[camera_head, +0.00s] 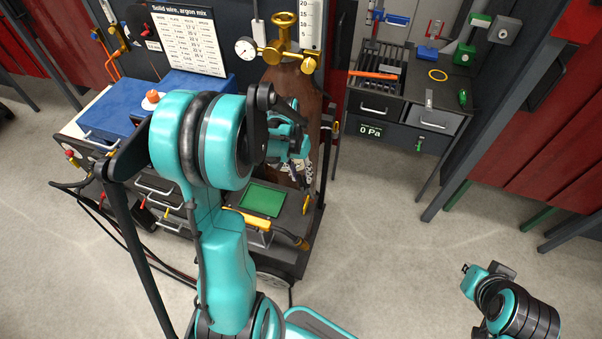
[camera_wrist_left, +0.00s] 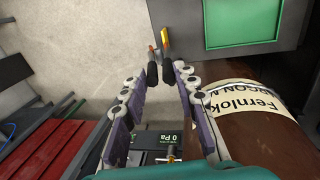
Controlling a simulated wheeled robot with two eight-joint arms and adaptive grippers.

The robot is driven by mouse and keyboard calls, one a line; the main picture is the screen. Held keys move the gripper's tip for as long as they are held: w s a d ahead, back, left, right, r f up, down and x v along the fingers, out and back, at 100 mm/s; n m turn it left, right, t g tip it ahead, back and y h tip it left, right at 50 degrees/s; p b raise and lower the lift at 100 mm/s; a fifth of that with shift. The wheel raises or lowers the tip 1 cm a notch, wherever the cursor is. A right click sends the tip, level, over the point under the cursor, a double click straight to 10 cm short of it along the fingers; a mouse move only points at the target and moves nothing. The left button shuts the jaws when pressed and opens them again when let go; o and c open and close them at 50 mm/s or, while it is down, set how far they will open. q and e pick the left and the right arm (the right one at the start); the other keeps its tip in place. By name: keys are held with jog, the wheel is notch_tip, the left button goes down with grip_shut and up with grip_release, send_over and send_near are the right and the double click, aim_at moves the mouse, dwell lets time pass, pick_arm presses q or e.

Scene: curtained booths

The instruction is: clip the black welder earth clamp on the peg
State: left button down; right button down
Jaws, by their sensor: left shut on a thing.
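My left gripper (camera_wrist_left: 160,76) has its fingers drawn in on two black grips, which look like the handles of the black earth clamp (camera_wrist_left: 152,74). A small metal part shows between and ahead of them. In the head view my left gripper (camera_head: 300,172) hangs in front of the brown gas cylinder, partly hidden by my own arm. A yellow-orange upright piece (camera_wrist_left: 166,37) stands just ahead of the grips in the wrist view, by the welder's edge. I cannot tell whether it is the peg or touches the clamp. My right gripper (camera_head: 474,277) is small at lower right; its fingers are unclear.
The brown cylinder (camera_wrist_left: 250,130) with a paper label is close on the right in the wrist view. A blue-topped cabinet (camera_head: 195,82) is at left. The floor at right is clear.

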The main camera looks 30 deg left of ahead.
pick_arm(q)
jog(key=shift+f+b, duration=1.8)
jog(key=shift+f, duration=0.25)
dwell(0.6)
dwell(0.6)
dwell(0.5)
